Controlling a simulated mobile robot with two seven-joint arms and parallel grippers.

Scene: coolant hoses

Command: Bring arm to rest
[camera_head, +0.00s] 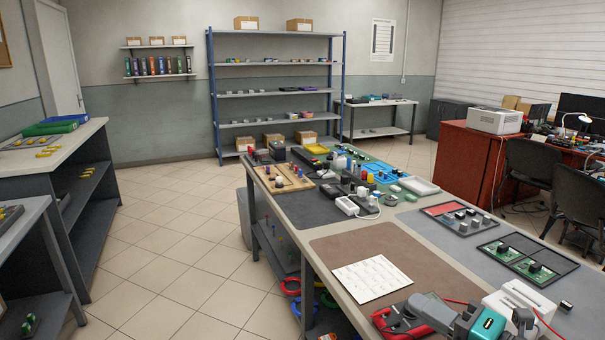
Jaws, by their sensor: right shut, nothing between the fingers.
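My right gripper (438,312) is at the bottom right, low over the near end of the long workbench (330,262). Its grey and teal wrist parts show at the bottom edge. It is shut with nothing seen held in it; its fingertips are small and hard to make out. A red-edged device (392,322) lies just left of it, and I cannot tell whether they touch. My left gripper is not in view. Coloured rings (290,285), perhaps coiled hoses, are on the shelf under the bench.
A white printed sheet (372,279) lies on a brown mat (337,243) beyond the gripper. A white box-like device (519,299) stands to its right, with a red cable nearby. Green circuit boards (506,252) lie farther right. The brown mat's far part is clear.

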